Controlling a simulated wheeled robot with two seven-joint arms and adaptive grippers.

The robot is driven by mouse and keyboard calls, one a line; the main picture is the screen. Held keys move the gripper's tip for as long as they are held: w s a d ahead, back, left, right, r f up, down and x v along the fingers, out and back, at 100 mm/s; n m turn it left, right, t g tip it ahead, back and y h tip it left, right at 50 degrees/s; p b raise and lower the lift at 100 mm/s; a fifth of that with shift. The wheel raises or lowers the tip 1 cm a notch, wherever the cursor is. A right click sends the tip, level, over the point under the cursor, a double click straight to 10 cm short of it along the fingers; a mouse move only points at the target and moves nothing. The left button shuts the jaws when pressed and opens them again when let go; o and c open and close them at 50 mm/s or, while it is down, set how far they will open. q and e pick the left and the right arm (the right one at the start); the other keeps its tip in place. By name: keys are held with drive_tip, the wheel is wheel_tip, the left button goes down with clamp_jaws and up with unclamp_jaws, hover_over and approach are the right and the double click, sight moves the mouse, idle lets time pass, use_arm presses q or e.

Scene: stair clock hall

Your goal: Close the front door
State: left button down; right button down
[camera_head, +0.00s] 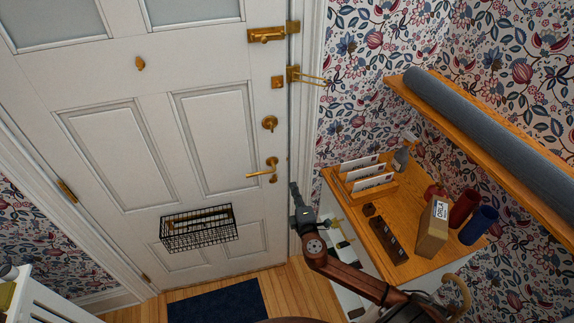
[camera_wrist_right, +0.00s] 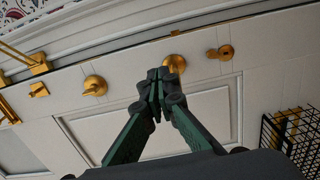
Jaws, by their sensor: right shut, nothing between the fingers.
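The white panelled front door (camera_head: 150,110) stands in or very nearly in its frame. I cannot tell whether it is latched. Its brass lever handle (camera_head: 262,172) and round deadbolt (camera_head: 269,123) are near the right edge. My right gripper (camera_head: 294,187) is at the door's right edge, just right of and below the lever. In the right wrist view the gripper (camera_wrist_right: 159,78) is shut and empty, its fingertips in front of the brass handle plate (camera_wrist_right: 174,61) and partly covering it. I cannot tell whether they touch the door (camera_wrist_right: 205,105). My left gripper is out of view.
A black wire basket (camera_head: 198,230) hangs low on the door. A dark blue mat (camera_head: 215,302) lies on the wooden floor. To the right are a wooden console (camera_head: 405,212) with a letter rack, box and cups, and a shelf (camera_head: 395,84) bearing a grey roll (camera_head: 480,120).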

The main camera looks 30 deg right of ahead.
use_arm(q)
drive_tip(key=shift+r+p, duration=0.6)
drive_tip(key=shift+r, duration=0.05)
use_arm(e)
approach(284, 156)
drive_tip(key=x, duration=0.4)
drive_tip(key=shift+w, duration=0.35)
